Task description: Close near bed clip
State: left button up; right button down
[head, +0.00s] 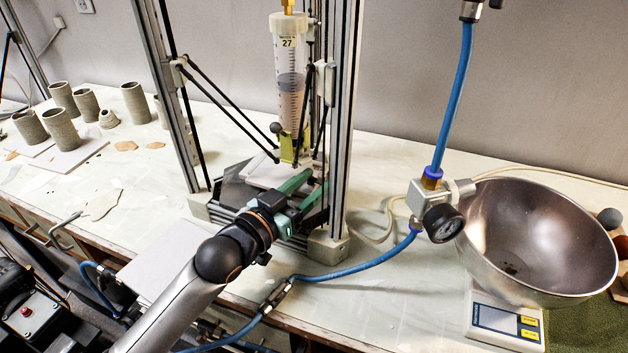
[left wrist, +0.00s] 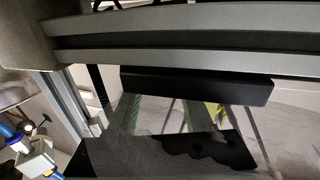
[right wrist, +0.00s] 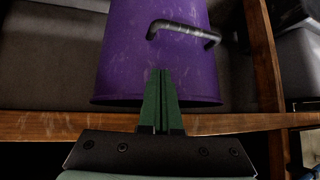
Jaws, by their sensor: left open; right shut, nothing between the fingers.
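The clay printer's pale bed (head: 262,174) lies low between the metal posts, under the syringe. I cannot make out the near bed clip for sure; my left gripper covers the bed's front right side. My left gripper (head: 318,179) is open, its green fingers reaching in at the bed's near right edge between the posts. In the left wrist view a black block (left wrist: 196,86) lies ahead of the fingers, under a grey frame rail; I cannot tell what it is. My right gripper (right wrist: 160,72) is shut and empty, away from the printer.
Printer posts (head: 343,130) stand close beside my left gripper. A blue hose with a gauge (head: 441,222) crosses to the right, near a steel bowl (head: 538,240) on a scale (head: 505,322). Clay cups (head: 60,130) stand at left. A purple bin (right wrist: 125,50) is in front of my right gripper.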

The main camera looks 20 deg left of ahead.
pick_arm(q)
jog(key=shift+w+d, duration=0.1)
jog(key=shift+w, duration=0.15)
jog(key=shift+c, duration=0.4)
grip_shut()
